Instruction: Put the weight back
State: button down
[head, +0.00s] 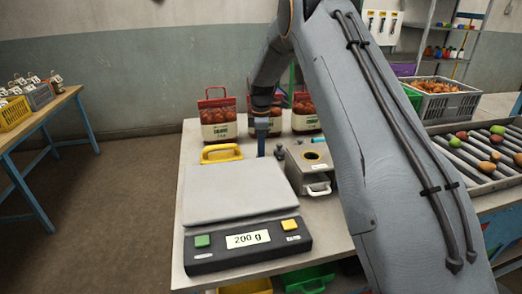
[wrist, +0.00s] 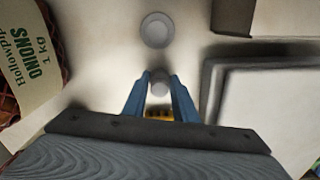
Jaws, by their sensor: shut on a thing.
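My gripper (wrist: 159,78) is shut on a small grey round weight (wrist: 160,87), seen between its blue fingertips in the wrist view. In the head view my gripper (head: 262,126) points down over the table, behind the scale; the held weight is hard to make out there. A second round grey piece (wrist: 157,30), which looks like a weight, stands ahead of the fingertips, apart from them. A small dark upright piece (head: 279,150) stands beside the grey box in the head view. The scale (head: 240,243) reads 200 g and its plate (head: 236,190) looks bare.
Red net onion bags (head: 217,118) stand along the table's back edge, close to my gripper. A yellow handled thing (head: 221,153) lies behind the scale. A grey box (head: 313,165) with a round opening stands right of it. A roller conveyor (head: 480,150) is at right.

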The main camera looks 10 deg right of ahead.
jog(key=c, duration=1.4)
grip_release()
jog(key=shift+f, duration=0.1)
jog(key=shift+c, duration=0.2)
notch_tip(320, 180, up, 12)
jog(key=b, duration=0.3)
jog(key=shift+r+b, duration=0.2)
jog(key=shift+b, duration=0.2)
